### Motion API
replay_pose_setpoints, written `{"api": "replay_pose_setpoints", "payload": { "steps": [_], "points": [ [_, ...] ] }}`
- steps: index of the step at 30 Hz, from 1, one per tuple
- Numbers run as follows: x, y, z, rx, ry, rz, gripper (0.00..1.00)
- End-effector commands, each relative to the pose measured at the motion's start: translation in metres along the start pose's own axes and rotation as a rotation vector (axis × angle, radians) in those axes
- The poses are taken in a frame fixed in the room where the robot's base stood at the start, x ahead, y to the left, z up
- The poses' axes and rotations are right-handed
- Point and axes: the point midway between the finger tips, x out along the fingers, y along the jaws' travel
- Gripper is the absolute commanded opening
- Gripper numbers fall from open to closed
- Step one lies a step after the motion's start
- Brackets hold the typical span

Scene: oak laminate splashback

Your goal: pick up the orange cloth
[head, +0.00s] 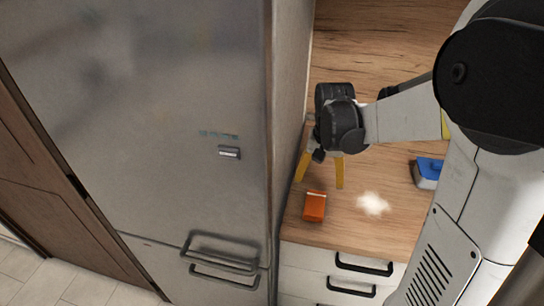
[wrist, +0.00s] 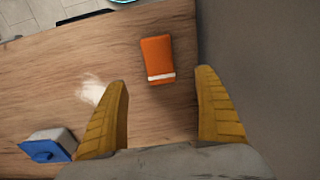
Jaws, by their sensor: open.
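The orange cloth (head: 315,207) lies on the wooden counter near its front edge, close to the fridge side. It is a small folded block with a white stripe at one end. In the wrist view the cloth (wrist: 157,60) lies ahead of the fingertips, between their lines. My gripper (head: 320,178) is open and empty above the counter, just behind the cloth. Its two yellow fingers (wrist: 163,98) are wide apart in the wrist view, and neither appears to touch the cloth.
A steel fridge (head: 150,120) stands tight against the counter's left side. A white patch (head: 373,204) lies right of the cloth. A blue-lidded container (head: 428,172) stands farther right. Drawers with dark handles (head: 363,266) are below the counter (head: 345,231).

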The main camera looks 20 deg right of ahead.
Motion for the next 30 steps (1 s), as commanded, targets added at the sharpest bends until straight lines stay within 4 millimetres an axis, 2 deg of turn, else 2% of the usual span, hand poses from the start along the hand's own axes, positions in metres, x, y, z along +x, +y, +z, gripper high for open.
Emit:
{"api": "replay_pose_setpoints", "payload": {
  "steps": [5, 12, 20, 27, 30],
  "points": [
    [0.018, 0.005, -0.007, 0.030, -0.031, 0.010, 0.81],
    [0.058, 0.006, -0.005, 0.030, -0.031, 0.009, 0.81],
    [0.076, 0.006, -0.003, 0.029, -0.030, 0.009, 0.81],
    [0.113, 0.008, 0.002, 0.029, -0.030, 0.009, 0.81],
    [0.119, 0.008, 0.002, 0.029, -0.030, 0.009, 0.81]
  ]
}}
